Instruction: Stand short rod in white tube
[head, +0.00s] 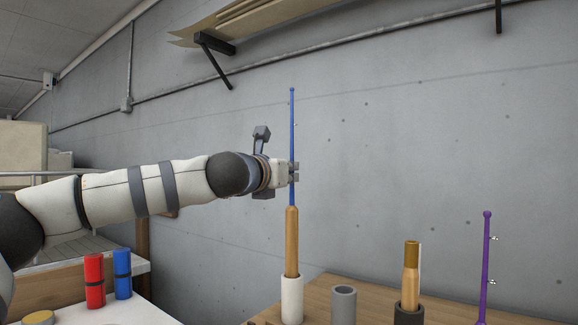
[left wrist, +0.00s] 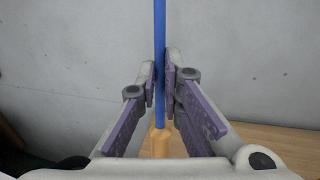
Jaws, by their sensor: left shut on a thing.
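The rod has a thin blue shaft (head: 292,130) and an orange-tan handle (head: 291,240). It stands upright, handle down. The white tube (head: 292,302) stands on the wooden table top, and the handle's lower end meets the tube's mouth and appears to be inside it; how deep is hidden. My left gripper (head: 293,172) is shut on the blue shaft a little above the handle. In the left wrist view the shaft (left wrist: 160,50) runs between the two purple-padded fingers, with the handle (left wrist: 161,143) below. My right gripper is not in view.
A grey tube (head: 343,305) stands empty-looking right of the white one. A dark tube (head: 408,314) holds a brown-and-tan handle (head: 411,265). A purple rod (head: 485,265) stands farther right. Red (head: 94,280) and blue (head: 122,274) cylinders stand on a white surface at left.

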